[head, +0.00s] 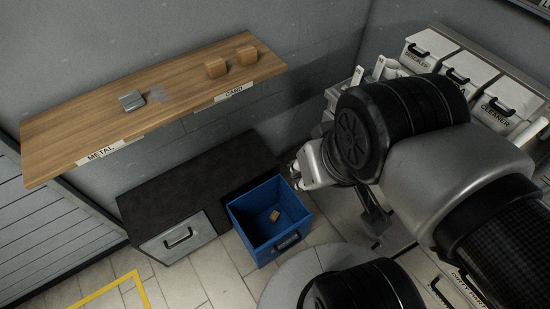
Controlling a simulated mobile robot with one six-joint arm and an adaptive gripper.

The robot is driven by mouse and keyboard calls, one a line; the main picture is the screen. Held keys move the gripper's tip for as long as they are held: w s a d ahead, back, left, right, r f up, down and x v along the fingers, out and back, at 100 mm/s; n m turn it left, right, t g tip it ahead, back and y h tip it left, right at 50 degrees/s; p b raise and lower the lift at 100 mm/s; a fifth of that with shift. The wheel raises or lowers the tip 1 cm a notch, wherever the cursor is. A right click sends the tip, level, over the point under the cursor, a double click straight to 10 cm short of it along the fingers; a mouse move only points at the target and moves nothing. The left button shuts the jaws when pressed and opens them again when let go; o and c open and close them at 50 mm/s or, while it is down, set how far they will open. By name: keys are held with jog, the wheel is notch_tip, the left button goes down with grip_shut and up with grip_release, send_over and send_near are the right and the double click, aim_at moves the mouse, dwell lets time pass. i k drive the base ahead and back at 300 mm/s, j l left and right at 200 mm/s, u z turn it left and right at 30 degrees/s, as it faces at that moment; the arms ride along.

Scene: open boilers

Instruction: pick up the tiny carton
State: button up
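A tiny brown carton (275,216) lies on the floor of an open blue bin (240,213), near its middle. Two larger brown cartons, one on the left (216,67) and one on the right (247,55), stand on the wooden shelf above the CARD label. My gripper (296,177) is beside the bin's upper right corner in the picture, apart from the tiny carton. Its fingers are small and partly hidden by my wrist, so their opening is unclear. No object shows in it.
The wooden shelf (70,128) also holds grey metal pieces (132,101) near the METAL label. A dark-topped low cabinet (165,195) stands left of the bin. White lidded containers (470,72) stand at the right. Tiled floor is free in front.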

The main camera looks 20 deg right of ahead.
aim_at(248, 55)
jog(key=k+u, duration=0.1)
jog(key=k, duration=0.75)
